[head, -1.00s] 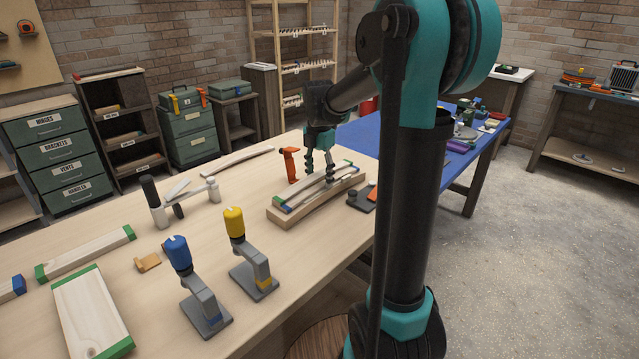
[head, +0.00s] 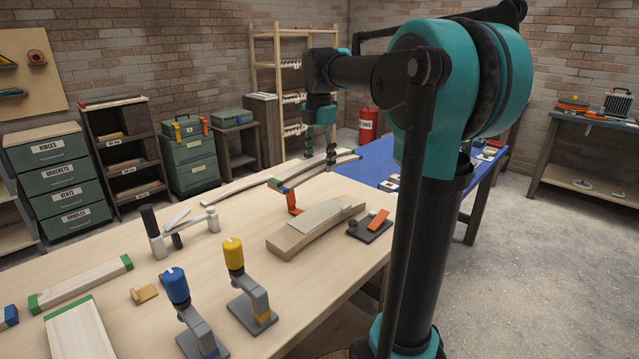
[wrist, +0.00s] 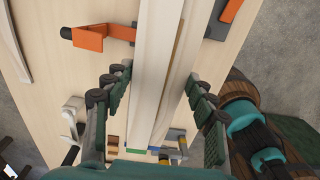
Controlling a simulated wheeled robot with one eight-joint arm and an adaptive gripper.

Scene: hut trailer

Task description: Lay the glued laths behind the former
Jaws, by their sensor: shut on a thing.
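My gripper (head: 320,155) is shut on the glued laths, a long pale bundle (head: 338,159) with coloured ends, and holds them above the far part of the bench. In the wrist view the laths (wrist: 158,60) run lengthwise between the two finger pads, with green and blue ends (wrist: 140,150) at the bottom. The former (head: 300,239), a curved wooden block with a paler strip on top, lies on the bench nearer the head camera, and no laths lie on it. The laths' near end is close to the orange clamp (head: 294,203); whether they touch is unclear.
A dark base with an orange lever (head: 376,220) stands right of the former. Blue-topped (head: 176,286) and yellow-topped (head: 234,255) clamps stand in front. A loose curved strip (head: 240,181) lies at the back. The blue bench top (head: 372,170) adjoins on the right.

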